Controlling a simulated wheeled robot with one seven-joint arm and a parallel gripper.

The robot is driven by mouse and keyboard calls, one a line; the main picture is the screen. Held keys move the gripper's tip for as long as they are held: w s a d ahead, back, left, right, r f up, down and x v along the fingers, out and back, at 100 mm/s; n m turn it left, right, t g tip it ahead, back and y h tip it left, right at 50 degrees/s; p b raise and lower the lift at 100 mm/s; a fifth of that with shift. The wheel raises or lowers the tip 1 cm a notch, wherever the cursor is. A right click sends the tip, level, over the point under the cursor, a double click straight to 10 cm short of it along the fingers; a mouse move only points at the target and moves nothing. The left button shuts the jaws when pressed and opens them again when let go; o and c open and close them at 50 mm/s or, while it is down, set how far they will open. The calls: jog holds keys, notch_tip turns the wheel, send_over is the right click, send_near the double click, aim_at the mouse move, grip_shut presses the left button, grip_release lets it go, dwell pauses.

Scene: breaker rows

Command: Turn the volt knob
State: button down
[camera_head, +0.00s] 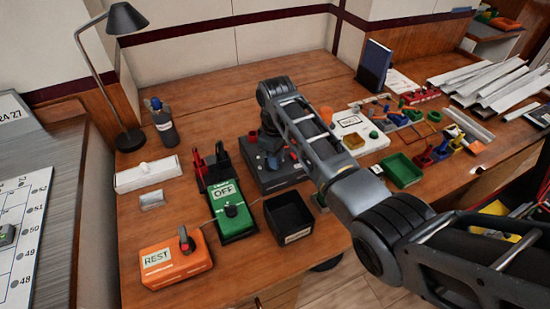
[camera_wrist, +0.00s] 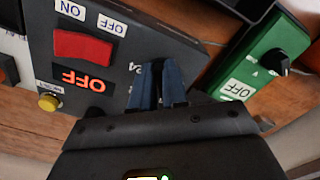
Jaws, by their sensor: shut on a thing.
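The dark grey power box (camera_head: 283,180) stands on the table in the head view, partly under my arm. In the wrist view its panel (camera_wrist: 122,70) shows a red rocker switch (camera_wrist: 82,46), ON and OFF labels, a display reading OFF in orange and a yellow button (camera_wrist: 48,102). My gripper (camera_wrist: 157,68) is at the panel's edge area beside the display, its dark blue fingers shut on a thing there. The volt knob is hidden by the fingers; a small partly covered label shows beside them.
A green meter (camera_head: 237,218) with an OFF label and black dial is left of the box; its dial (camera_wrist: 277,62) shows in the wrist view. A black bin (camera_head: 288,220) and an orange REST box (camera_head: 178,262) are in front. A lamp (camera_head: 128,138) stands at back left.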

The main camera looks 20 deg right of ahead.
jog(key=n, duration=0.3)
jog(key=shift+w+d+n, duration=0.2)
jog(key=shift+n, duration=0.2)
jog(key=shift+w+n, duration=0.2)
jog(key=shift+n, duration=1.8)
jog(key=c, duration=1.1)
grip_release()
jog(key=shift+c, duration=0.2)
notch_tip(320, 180, up, 8)
jog(key=b, duration=0.1)
jog(key=shift+f, duration=0.1)
